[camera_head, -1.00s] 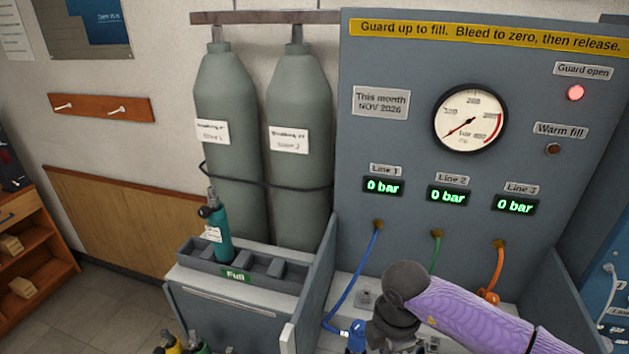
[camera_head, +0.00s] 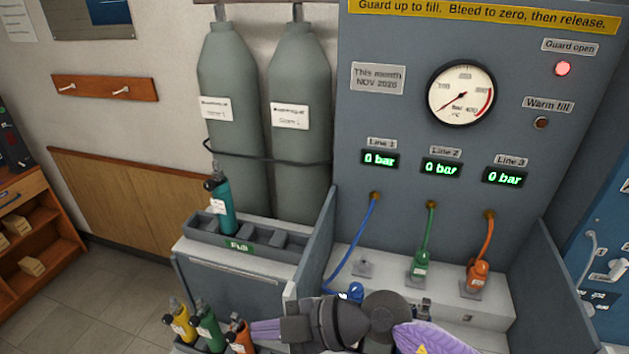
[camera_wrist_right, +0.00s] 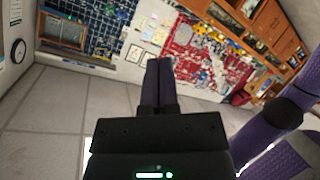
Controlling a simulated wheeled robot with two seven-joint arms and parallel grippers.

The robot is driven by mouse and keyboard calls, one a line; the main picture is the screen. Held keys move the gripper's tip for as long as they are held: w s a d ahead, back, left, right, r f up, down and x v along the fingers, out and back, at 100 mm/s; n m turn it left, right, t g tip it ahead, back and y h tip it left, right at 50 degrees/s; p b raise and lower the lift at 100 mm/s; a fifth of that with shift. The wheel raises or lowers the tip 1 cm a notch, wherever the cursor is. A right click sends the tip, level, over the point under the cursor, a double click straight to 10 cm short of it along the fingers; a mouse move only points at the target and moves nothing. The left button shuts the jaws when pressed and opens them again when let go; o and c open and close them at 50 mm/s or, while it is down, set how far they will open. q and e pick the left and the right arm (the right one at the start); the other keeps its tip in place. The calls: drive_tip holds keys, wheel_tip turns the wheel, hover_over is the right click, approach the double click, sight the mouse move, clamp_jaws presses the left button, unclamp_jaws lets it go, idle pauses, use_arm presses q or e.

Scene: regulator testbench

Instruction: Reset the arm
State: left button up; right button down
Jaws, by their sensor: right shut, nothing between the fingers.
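My right arm comes in from the lower right, with a purple sleeve and dark grey wrist. Its right gripper (camera_head: 254,331) points left, low in front of the bench. The thin purple fingers are together with nothing between them, just right of an orange-collared small cylinder (camera_head: 238,336); I cannot tell whether they touch it. In the right wrist view the closed fingers (camera_wrist_right: 160,66) point out over open floor toward a far wall. My left gripper is not in view.
The regulator panel (camera_head: 400,220) shows 0 bar on every line, and the guard-open lamp (camera_head: 563,69) glows red. Green (camera_head: 420,264) and orange (camera_head: 479,273) fittings stand on the bench. A teal cylinder (camera_head: 221,208) stands in the Full rack (camera_head: 192,238). Yellow (camera_head: 181,324) and green (camera_head: 208,328) cylinders stand lower left.

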wheel_tip(320, 180, up, 10)
drive_tip(key=w+d+m+t+y, duration=0.2)
drive_tip(key=w+m+t+y, duration=0.1)
drive_tip(key=m+t, duration=0.65)
drive_tip(key=w+d+m+t+h, duration=0.2)
drive_tip(key=d+m+t+h, duration=0.5)
drive_tip(key=d+t+h, duration=0.15)
drive_tip(key=s+d+f+m+g+h, duration=0.3)
drive_tip(key=d+f+m+g+h, duration=0.2)
drive_tip(key=d+f+m+h, duration=0.3)
drive_tip(key=s+d+f+n+g, duration=0.3)
drive_tip(key=s+f+g, duration=0.85)
drive_tip(key=s, duration=0.55)
wheel_tip(320, 180, down, 26)
drive_tip(key=s+b, duration=0.2)
drive_tip(key=b, duration=0.7)
drive_tip(key=s+d+f+g+b, duration=0.1)
drive_tip(key=s+f+b, duration=0.2)
drive_tip(key=s+f, duration=0.4)
drive_tip(key=s+d+f+g+b, duration=0.1)
drive_tip(key=s+f+b, duration=0.3)
drive_tip(key=f, duration=0.8)
drive_tip(key=s+d, duration=0.1)
drive_tip(key=s, duration=0.1)
drive_tip(key=shift+s+b, duration=0.3)
drive_tip(key=shift+s, duration=0.1)
